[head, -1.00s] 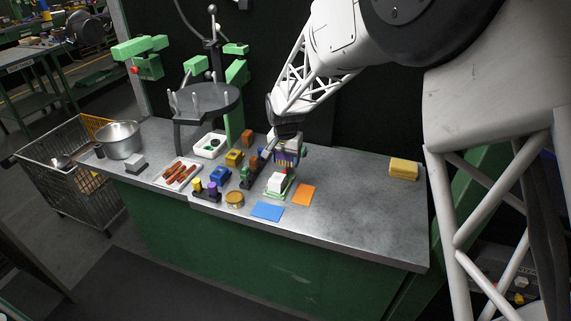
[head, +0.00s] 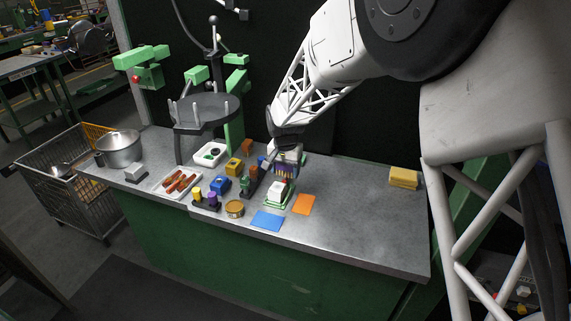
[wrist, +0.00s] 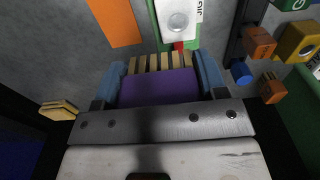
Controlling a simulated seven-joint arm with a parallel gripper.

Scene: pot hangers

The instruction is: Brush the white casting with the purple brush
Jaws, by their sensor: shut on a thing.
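My gripper (wrist: 160,85) is shut on the purple brush (wrist: 158,88), with a blue finger on each side. The brush's tan bristles (wrist: 163,62) point toward the top of the wrist view. The white casting (wrist: 177,20) is just beyond the bristles, with a round grey spot on its face. In the head view the casting (head: 276,187) sits on a green jig, in front of my gripper (head: 284,165). I cannot tell whether the bristles touch the casting.
An orange card (head: 303,204) and a blue card (head: 267,221) lie near the jig. A round tin (head: 235,209), blue block (head: 220,186) and yellow block (head: 234,167) stand left. A yellow sponge (head: 404,178) is far right. The bench's right part is mostly clear.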

